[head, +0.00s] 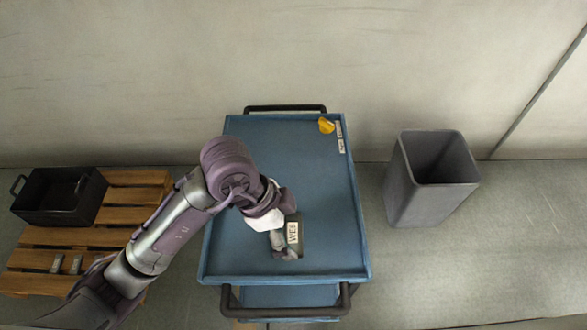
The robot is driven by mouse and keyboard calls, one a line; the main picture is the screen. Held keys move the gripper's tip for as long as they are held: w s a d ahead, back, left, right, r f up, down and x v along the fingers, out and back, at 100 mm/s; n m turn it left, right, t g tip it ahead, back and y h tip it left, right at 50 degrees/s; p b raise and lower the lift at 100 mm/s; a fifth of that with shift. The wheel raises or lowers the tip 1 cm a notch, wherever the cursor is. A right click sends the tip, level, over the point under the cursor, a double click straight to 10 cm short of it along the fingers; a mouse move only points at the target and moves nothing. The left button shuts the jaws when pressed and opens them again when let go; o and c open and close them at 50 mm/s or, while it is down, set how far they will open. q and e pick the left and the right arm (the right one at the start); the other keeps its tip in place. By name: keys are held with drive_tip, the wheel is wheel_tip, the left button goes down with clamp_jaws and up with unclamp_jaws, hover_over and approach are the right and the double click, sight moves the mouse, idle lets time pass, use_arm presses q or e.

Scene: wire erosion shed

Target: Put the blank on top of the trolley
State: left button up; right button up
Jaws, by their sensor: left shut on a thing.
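The blue trolley (310,170) stands in the middle of the head view, with a flat top and black handles at its near and far ends. My left gripper (284,249) is over the near part of the trolley top, pointing down. It is shut on the blank (295,241), a small dark grey block with a pale lettered label on it. The gripper hides part of the blank. I cannot tell whether the blank touches the trolley top or is just above it. My right gripper is not in view.
A yellow item (326,126) and pale labels (340,138) are at the trolley's far right corner. A grey bin (420,185) stands to the right. On the left, a wooden pallet (60,237) bears a black crate (48,201) and small grey blocks (66,263). The trolley top's middle is clear.

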use_arm(q)
drive_tip(key=w+f, duration=0.2)
drive_tip(key=w, duration=0.1)
drive_tip(key=w+a+f, duration=0.1)
drive_tip(key=w+f, duration=0.1)
drive_tip(key=w, duration=0.2)
drive_tip(key=w+a+f, duration=0.1)
drive_tip(key=w+f, duration=0.1)
drive_tip(key=w, duration=0.2)
drive_tip(key=shift+f+b, duration=0.3)
drive_tip(key=shift+b, duration=0.05)
drive_tip(key=shift+d+f, duration=0.1)
drive_tip(key=shift+f, duration=1.9)
drive_tip(key=o, duration=1.3)
drive_tip(key=shift+s, duration=0.1)
drive_tip(key=v, duration=1.2)
drive_tip(key=shift+p, duration=0.3)
